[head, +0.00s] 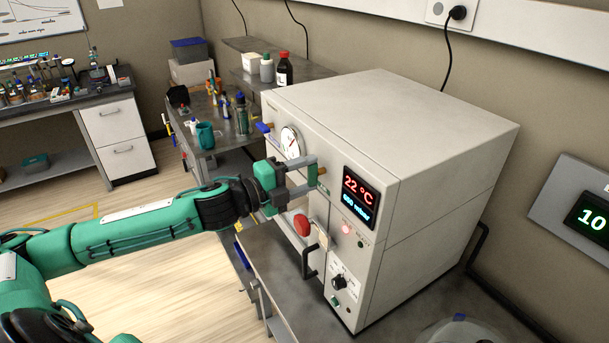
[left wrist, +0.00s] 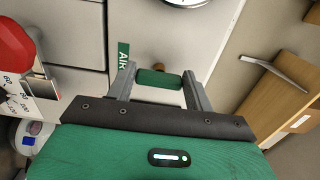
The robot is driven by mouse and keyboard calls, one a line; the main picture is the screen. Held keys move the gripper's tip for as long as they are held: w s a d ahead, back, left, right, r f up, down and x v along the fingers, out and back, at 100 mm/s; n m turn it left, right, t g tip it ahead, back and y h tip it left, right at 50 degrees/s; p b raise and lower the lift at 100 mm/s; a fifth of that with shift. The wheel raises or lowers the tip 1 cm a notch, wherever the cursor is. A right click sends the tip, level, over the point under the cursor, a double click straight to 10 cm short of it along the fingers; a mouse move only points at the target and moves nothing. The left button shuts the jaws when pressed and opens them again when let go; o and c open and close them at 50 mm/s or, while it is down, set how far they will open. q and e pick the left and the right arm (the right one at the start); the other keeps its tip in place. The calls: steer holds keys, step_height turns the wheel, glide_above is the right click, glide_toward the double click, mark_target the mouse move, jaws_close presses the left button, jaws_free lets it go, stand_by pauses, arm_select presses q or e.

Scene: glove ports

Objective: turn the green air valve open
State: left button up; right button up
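The green air valve handle (left wrist: 158,79) shows in the left wrist view on a brass stem, beside a green AIR label (left wrist: 123,55). It lies crosswise between the two fingers of my left gripper (left wrist: 160,84). The fingers are wide apart, one near each end of the handle; I cannot tell whether they touch it. In the head view my left gripper (head: 313,174) is at the front of the beige oven (head: 430,190), below the round gauge, and largely hides the handle. My right gripper is not in view.
The oven front also has a gauge (head: 291,142), a blue valve handle (head: 263,127), a red knob (head: 302,225), a black door handle (head: 309,262) and a display (head: 359,198). A side bench with bottles (head: 242,113) stands behind my left arm.

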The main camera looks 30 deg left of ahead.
arm_select(q)
steer(key=o, duration=0.3)
steer(key=shift+o, duration=0.2)
steer(key=b+v, duration=0.1)
steer(key=v, duration=1.2)
steer(key=shift+s+a+b, duration=0.25)
steer(key=shift+s+b, duration=0.05)
steer(key=shift+b, duration=0.1)
stand_by(1.0)
stand_by(0.4)
